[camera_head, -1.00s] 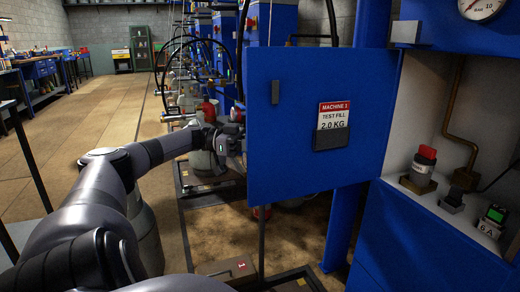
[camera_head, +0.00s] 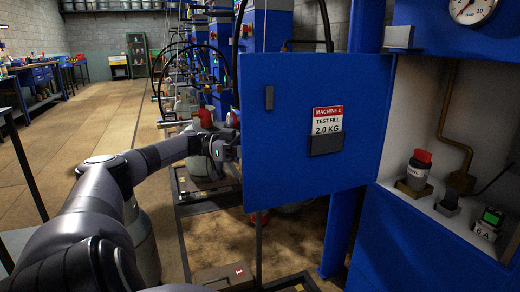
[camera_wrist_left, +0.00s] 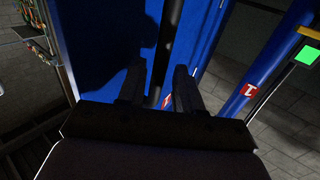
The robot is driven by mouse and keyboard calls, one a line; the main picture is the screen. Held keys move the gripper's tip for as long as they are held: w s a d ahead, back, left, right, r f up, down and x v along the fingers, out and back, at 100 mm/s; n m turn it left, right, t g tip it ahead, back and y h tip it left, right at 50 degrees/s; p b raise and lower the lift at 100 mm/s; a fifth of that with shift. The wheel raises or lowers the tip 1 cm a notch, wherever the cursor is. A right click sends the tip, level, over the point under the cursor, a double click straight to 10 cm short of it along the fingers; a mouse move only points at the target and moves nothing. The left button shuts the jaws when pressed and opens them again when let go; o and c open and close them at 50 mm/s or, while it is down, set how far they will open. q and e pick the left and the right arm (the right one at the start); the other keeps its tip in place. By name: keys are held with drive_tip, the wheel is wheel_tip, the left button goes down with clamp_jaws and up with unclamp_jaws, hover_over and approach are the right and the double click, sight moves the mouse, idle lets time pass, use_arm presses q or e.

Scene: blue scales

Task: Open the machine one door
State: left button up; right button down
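My right gripper is out of view.
A red-capped container (camera_head: 419,168) and a small green-screen device (camera_head: 490,218) stand on the cabinet shelf. A pressure gauge (camera_head: 473,8) is above. Gas cylinders and hoses line the area behind the door. Open floor (camera_head: 90,130) lies to the left.

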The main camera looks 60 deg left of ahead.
use_arm(q)
drive_tip(key=v, duration=0.6)
drive_tip(key=shift+s+a, duration=0.15)
idle(0.6)
